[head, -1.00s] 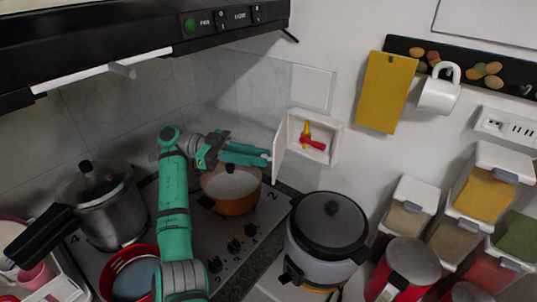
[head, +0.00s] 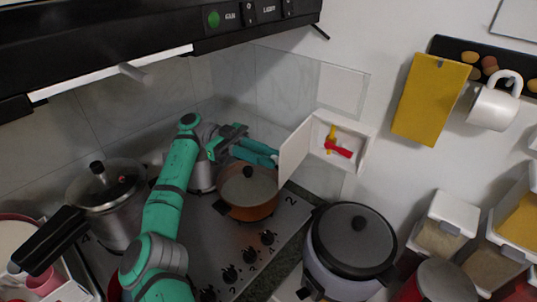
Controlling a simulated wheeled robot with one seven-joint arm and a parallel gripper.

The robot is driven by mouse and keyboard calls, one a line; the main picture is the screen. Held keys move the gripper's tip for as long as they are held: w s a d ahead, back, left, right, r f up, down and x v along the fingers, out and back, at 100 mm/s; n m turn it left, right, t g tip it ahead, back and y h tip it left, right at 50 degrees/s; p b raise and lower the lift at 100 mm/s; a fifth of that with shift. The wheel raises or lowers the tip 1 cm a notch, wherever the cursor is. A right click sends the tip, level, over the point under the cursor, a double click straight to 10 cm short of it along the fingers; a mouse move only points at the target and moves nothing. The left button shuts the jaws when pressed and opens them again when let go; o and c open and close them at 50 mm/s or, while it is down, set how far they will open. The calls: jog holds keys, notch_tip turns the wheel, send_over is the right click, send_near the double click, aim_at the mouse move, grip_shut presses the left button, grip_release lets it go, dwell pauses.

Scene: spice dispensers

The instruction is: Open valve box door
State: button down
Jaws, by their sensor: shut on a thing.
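The valve box (head: 345,148) is a small white recess in the wall right of the stove, holding a red valve handle (head: 338,149) and a yellow one (head: 331,136). Its white door (head: 295,152) is hinged on the left side and stands open, sticking out from the wall. My gripper (head: 274,160) is at the door's free left edge, shut on it. The teal fingers come from the left; the exact contact at the tips is small and hard to see.
An orange pot (head: 250,207) with a lid stands on the stove just below my gripper. A rice cooker (head: 350,240) stands below the box. A steel pot (head: 105,195) is at left. The range hood (head: 150,45) overhangs above. A yellow board (head: 430,100) hangs at right.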

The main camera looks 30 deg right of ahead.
jog(key=shift+d, duration=0.1)
jog(key=c, duration=1.6)
grip_release()
jog(key=shift+s+d, duration=0.1)
jog(key=shift+s, duration=0.05)
